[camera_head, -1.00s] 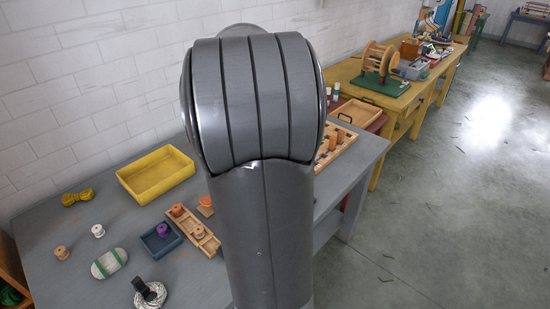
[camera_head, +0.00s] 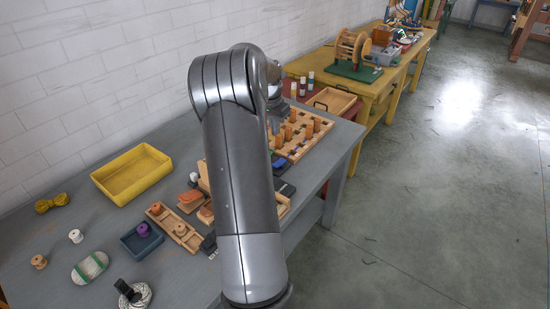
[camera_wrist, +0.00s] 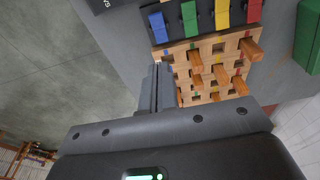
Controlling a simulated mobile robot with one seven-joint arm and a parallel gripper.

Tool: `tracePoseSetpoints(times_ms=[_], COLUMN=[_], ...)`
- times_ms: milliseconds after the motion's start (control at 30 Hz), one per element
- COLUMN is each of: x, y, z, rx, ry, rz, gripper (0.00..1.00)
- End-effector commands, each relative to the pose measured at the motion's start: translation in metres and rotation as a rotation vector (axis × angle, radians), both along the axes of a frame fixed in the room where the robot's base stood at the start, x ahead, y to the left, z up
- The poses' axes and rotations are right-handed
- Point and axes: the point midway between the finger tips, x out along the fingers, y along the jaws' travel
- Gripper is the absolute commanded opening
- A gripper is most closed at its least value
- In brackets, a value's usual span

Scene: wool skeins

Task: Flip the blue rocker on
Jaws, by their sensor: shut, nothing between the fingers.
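In the wrist view, the blue rocker (camera_wrist: 158,27) is at one end of a row of coloured rockers on a dark strip at the top. Which way it is tipped I cannot tell. My gripper (camera_wrist: 160,66) is shut and empty. Its fingertips appear just below the blue rocker in the picture, with a visible gap between them. I cannot judge how far above the surface they are.
Beside the blue one are a green rocker (camera_wrist: 189,18), a yellow rocker (camera_wrist: 221,14) and a red rocker (camera_wrist: 254,10). A wooden board (camera_wrist: 205,48) with upright pegs lies close to my fingers. A yellow tray (camera_head: 132,175) and several small items stand left of my arm.

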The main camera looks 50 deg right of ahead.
Motion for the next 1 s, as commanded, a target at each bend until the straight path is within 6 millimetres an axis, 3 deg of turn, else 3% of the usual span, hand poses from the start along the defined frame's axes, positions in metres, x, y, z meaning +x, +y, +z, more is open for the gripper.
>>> tracePoseSetpoints(times_ms=[233, 367, 800, 1000], x=[0.0, 0.0, -0.001, 0.0], y=[0.0, -0.002, -0.015, -0.006], z=[-0.002, -0.013, -0.102, -0.127], rx=[0.001, 0.001, 0.003, 0.002], ry=[0.0, 0.001, 0.002, 0.001], rz=[0.001, 0.0, 0.001, 0.001], gripper=[0.0, 0.0, 0.0, 0.0])
